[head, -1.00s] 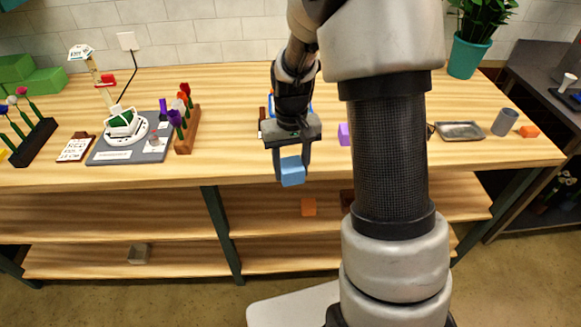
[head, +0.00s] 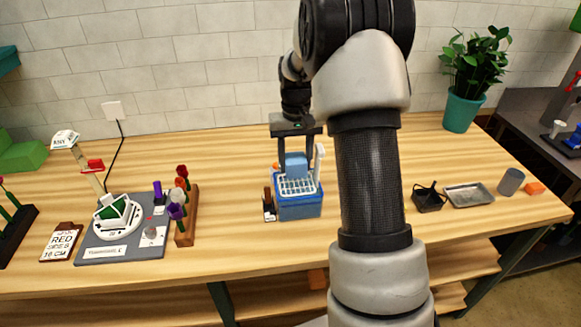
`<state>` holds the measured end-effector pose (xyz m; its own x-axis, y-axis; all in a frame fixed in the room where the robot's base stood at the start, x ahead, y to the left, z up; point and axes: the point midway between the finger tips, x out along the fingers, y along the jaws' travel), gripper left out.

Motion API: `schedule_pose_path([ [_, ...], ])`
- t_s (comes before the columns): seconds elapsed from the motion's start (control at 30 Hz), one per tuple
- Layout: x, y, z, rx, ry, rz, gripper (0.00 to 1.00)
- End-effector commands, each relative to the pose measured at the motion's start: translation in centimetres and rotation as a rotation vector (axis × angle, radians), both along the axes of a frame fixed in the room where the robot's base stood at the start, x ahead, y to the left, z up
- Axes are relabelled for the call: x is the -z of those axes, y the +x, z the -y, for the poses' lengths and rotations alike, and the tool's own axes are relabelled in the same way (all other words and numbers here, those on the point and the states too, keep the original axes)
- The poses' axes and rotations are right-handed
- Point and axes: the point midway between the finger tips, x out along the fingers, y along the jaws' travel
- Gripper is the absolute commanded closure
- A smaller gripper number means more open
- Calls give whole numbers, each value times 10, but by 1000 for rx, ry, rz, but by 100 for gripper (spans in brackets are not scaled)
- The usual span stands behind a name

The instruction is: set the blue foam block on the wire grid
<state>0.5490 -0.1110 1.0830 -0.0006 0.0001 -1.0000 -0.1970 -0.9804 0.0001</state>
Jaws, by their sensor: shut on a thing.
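The blue foam block (head: 296,160) is between the fingers of my gripper (head: 296,172), which is shut on it. The white wire grid (head: 297,187) covers the top of a blue bin (head: 300,208) on the wooden table. The block is upright over the back part of the grid. I cannot tell whether its underside touches the wires. The fingers point down and partly cover the block's sides.
A white upright piece (head: 319,160) stands at the bin's right, close to my gripper. A small dark brown rack (head: 268,205) is on its left. Farther left is a wooden flower rack (head: 187,220). A dark caddy (head: 428,199) and metal tray (head: 468,195) are right of my arm.

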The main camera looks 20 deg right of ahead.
Motion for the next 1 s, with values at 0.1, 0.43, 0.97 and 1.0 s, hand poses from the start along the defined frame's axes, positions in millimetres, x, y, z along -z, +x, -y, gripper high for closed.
schedule_pose_path([
  [0.1, 0, 0, 1, 2, 0, -1, 76],
  [0.43, 16, 0, 1, 2, 0, -1, 76],
  [0.97, 36, 0, 1, 2, 0, -1, 76],
  [1.0, 36, 0, 1, 2, 0, -1, 76],
])
